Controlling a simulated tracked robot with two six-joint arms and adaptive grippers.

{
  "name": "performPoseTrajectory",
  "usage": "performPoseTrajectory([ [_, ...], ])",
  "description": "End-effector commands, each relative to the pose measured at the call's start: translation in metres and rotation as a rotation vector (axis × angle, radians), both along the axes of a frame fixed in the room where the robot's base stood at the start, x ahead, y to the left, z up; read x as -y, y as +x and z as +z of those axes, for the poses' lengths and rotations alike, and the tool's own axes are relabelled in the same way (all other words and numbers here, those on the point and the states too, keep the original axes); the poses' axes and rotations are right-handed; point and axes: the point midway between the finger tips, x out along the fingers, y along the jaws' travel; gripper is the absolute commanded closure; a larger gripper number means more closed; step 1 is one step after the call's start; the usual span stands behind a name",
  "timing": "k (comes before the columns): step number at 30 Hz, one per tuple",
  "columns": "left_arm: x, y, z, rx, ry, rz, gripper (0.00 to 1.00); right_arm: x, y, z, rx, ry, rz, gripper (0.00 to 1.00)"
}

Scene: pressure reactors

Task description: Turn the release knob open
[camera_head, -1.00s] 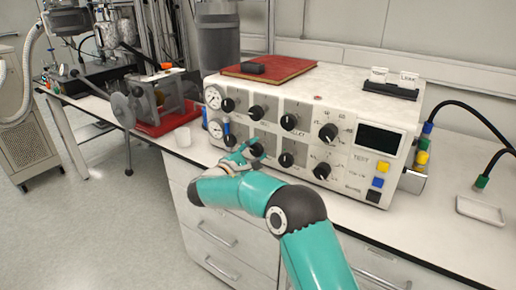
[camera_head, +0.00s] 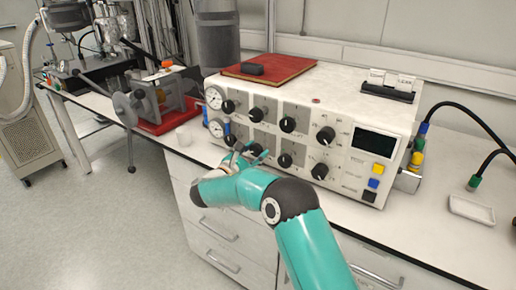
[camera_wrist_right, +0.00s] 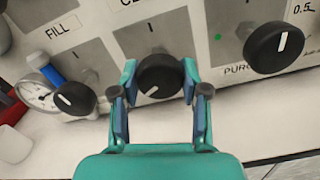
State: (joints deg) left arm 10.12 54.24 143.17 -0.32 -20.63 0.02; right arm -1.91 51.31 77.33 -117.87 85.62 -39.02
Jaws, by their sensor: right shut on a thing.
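The white control box (camera_head: 340,95) stands on the bench with rows of black knobs on its front. My right gripper (camera_head: 250,153) is at a lower-row knob near the box's left part. In the right wrist view, my right gripper (camera_wrist_right: 159,75) has one finger on each side of a black knob (camera_wrist_right: 160,80) and is shut on it. The knob's white mark points down and a little left. Its label is hidden behind the gripper, so I cannot read whether it is the release knob. My left gripper is out of view.
In the right wrist view, a smaller knob (camera_wrist_right: 75,98) is left of the gripper, and a large knob (camera_wrist_right: 274,47) is close on the right. A white tray (camera_head: 471,209) lies on the bench at right.

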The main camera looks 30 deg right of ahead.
Motion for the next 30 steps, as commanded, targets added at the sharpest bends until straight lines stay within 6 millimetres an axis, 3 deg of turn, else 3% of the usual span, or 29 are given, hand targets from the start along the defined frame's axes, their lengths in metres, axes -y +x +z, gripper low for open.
performPoseTrajectory([
  [16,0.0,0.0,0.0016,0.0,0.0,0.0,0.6,-0.0052,0.0032,-0.0014,-0.028,-0.01,0.018,0.9],
  [17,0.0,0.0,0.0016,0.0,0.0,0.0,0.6,-0.0052,0.0032,-0.0012,-0.028,-0.011,0.018,0.5],
  [20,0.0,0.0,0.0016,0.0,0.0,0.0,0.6,-0.0046,0.0028,-0.0007,-0.027,-0.011,0.016,0.34],
  [21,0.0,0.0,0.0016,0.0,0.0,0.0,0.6,-0.0041,0.0025,-0.0006,-0.026,-0.011,0.014,0.3],
  [30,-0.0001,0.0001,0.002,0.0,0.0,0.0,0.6,-0.0015,0.0007,0.0003,-0.024,-0.01,0.006,0.3],
])
